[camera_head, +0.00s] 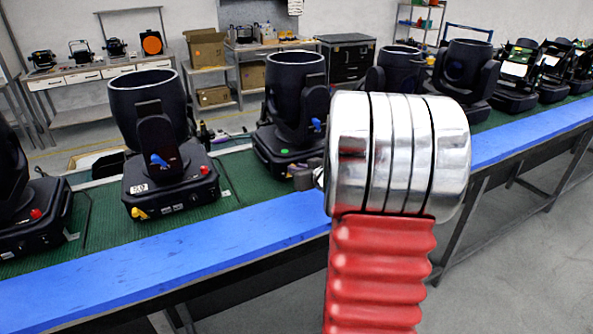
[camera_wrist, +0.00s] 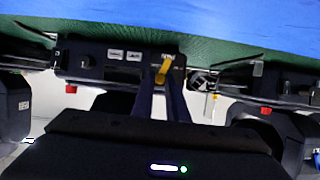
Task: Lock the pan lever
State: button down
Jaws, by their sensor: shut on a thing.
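The yellow pan lever (camera_wrist: 164,67) sticks out of the front of a black fixture base (camera_wrist: 105,62) in the wrist view. My gripper (camera_wrist: 163,78) is shut on it, with the dark fingers on either side. In the head view, this appears to be the middle fixture (camera_head: 291,85), standing upright on the green belt with a blue lever on its yoke. The silver and red part of my arm covers much of the right of that view. My gripper (camera_head: 303,177) shows only partly at the fixture's base, and the yellow lever is hidden there.
A similar fixture (camera_head: 145,100) stands to the left, with its own yellow lever (camera_head: 138,212) at the base. Several more stand along the green belt (camera_head: 105,222) to the right. A blue rail (camera_head: 180,258) runs along the near edge. Benches stand behind.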

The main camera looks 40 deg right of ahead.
jog(key=shift+s+d+f+m+t+y, duration=0.2)
jog(key=shift+d+m+t+y, duration=0.15)
jog(key=shift+m, duration=0.35)
jog(key=c, duration=1.7)
grip_release()
jog(key=shift+c, duration=0.2)
jog(key=shift+r, duration=0.1)
jog(key=v, duration=1.3)
jog(key=shift+s, duration=0.3)
jog(key=shift+r, duration=0.1)
